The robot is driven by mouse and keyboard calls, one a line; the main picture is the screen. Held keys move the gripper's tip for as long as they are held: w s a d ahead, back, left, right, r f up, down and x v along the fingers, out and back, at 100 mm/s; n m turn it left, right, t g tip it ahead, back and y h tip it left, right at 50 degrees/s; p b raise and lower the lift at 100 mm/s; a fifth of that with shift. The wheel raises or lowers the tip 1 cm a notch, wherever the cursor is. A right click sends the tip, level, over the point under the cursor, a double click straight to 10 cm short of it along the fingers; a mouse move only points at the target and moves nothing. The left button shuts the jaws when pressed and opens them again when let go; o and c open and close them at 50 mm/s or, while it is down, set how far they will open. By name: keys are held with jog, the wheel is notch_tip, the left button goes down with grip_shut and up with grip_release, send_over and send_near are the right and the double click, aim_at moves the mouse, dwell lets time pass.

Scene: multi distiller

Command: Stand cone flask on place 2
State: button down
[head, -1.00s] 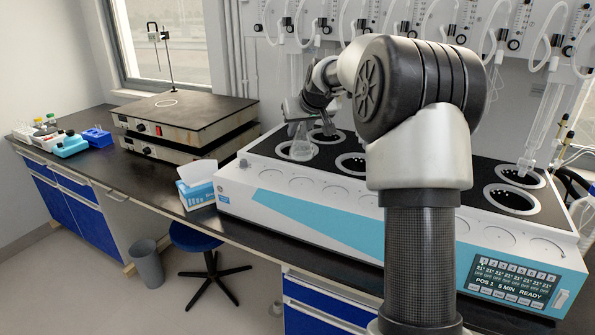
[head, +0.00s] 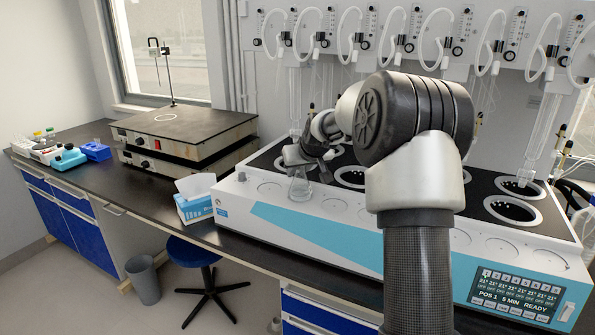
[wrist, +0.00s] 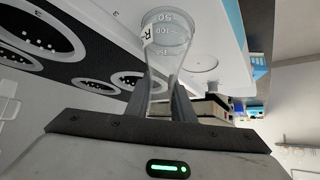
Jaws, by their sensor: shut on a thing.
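My gripper (head: 299,167) is shut on the neck of a clear cone flask (head: 300,187). The flask is upright over the white front ledge of the distiller (head: 340,228), toward its left end. In the wrist view the flask (wrist: 166,38) shows volume marks and a small white label, with its neck between my two dark fingers (wrist: 168,100). I cannot tell whether its base touches the ledge. Flat round places run along the ledge; one bare circle (wrist: 203,65) shows beside the flask in the wrist view. I cannot read the place numbers here.
Open heating wells (head: 350,176) lie behind the ledge, with glass tubes and hoses above. A tissue box (head: 195,199) stands left of the distiller. Stacked hotplates (head: 165,138) stand farther left. The control panel (head: 514,295) is at the front right.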

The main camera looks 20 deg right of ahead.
jog(key=c, duration=1.5)
grip_release()
jog(key=shift+f, duration=0.1)
jog(key=shift+c, duration=0.2)
jog(key=shift+s+r, duration=0.15)
jog(key=shift+r, duration=0.2)
jog(key=v, duration=1.1)
jog(key=shift+s+p, duration=0.2)
jog(key=shift+p, duration=0.2)
jog(key=shift+r, duration=0.1)
